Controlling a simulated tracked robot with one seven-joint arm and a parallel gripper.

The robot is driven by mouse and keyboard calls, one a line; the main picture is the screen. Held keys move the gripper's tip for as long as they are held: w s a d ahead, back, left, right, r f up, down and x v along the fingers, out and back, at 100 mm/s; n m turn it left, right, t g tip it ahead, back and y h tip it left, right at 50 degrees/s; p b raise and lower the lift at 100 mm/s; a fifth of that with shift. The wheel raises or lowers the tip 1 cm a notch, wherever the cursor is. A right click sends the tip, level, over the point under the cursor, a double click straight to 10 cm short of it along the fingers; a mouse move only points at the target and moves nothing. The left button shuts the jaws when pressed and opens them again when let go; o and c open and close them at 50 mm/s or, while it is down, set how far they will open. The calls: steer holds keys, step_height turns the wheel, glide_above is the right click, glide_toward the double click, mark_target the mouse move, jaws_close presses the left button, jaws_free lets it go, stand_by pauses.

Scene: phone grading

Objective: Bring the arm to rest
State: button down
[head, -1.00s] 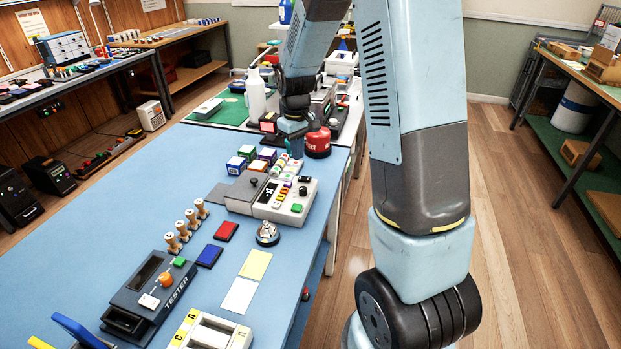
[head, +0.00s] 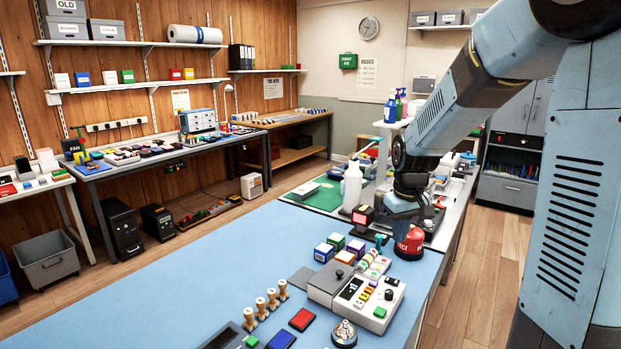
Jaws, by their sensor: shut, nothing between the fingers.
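My arm reaches in from the upper right of the head view, bends at a dark joint and points down over the far end of the blue bench (head: 215,285).
A grey control box (head: 357,293) with coloured buttons, several small coloured boxes (head: 335,243) and a bell (head: 344,334) stand near the arm. The blue bench's left part is clear.

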steer(key=s+r+m+t, duration=0.1)
steer(key=s+r, duration=0.3)
steer(key=s, duration=0.3)
steer(key=s+r+m+t, duration=0.1)
steer(key=s+r, duration=0.4)
steer(key=s, duration=0.3)
steer(key=s+d+r+m+t, duration=0.1)
steer(key=s+r, duration=0.3)
steer(key=s, duration=0.4)
steer(key=shift+r+m+t, duration=0.15)
steer(key=shift+m+t, duration=0.15)
steer(key=shift+t, duration=0.3)
